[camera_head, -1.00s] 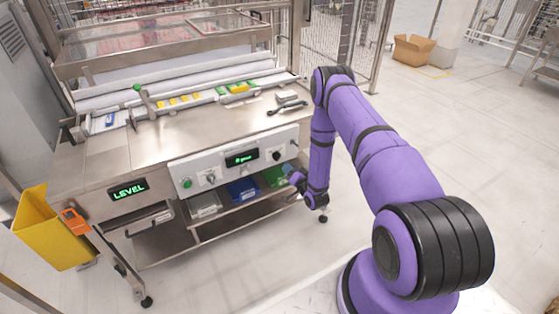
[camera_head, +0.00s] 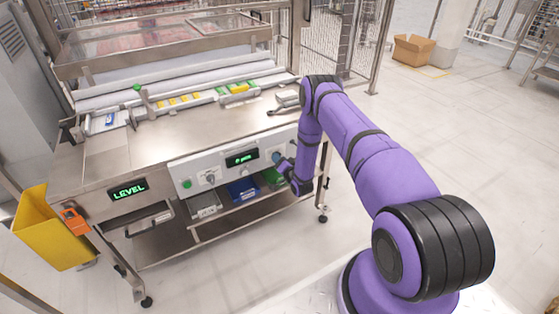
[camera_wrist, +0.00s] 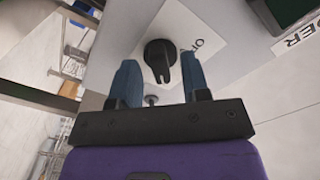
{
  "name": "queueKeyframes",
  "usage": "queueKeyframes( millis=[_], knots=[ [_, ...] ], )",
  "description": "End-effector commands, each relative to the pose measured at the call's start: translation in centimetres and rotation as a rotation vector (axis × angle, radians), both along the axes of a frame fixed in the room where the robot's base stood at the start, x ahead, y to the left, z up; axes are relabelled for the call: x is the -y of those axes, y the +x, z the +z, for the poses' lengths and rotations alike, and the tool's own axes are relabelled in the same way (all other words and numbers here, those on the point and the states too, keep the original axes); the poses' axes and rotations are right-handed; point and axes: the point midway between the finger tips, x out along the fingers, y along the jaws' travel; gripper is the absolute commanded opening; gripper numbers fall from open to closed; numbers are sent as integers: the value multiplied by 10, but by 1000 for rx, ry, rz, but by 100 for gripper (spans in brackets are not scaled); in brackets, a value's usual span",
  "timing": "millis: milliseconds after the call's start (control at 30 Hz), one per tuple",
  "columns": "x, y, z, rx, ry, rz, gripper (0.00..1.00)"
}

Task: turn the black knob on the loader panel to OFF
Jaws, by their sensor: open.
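The black knob (camera_wrist: 161,58) sits on a white plate in the wrist view, its ridge pointing down the picture toward my gripper. Letters beginning "O" are printed right of it, partly cut off or hard to read. My gripper (camera_wrist: 160,75) has two blue fingers, open, one on each side of the knob and short of closing on it; I cannot tell whether either touches. In the head view, the white loader panel (camera_head: 225,165) is on the front of the steel machine. My gripper (camera_head: 283,161) is at its right end and largely hides the knob.
A green-lit display (camera_head: 242,158) and a grey knob (camera_head: 211,179) are on the panel's left and middle. Blue bin (camera_head: 243,190) and green bin (camera_head: 272,178) stand on a shelf below. A small silver fitting (camera_wrist: 151,100) shows between the fingers.

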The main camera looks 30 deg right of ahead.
Motion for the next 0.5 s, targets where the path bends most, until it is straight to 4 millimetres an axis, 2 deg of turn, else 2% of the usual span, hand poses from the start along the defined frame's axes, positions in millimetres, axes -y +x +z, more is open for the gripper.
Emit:
queueKeyframes(
  millis=[333, 500],
  knots=[
    [0, 4, 0, 0, 0, 0, 43],
    [0, 4, 0, 0, 0, 0, 4]
  ],
)
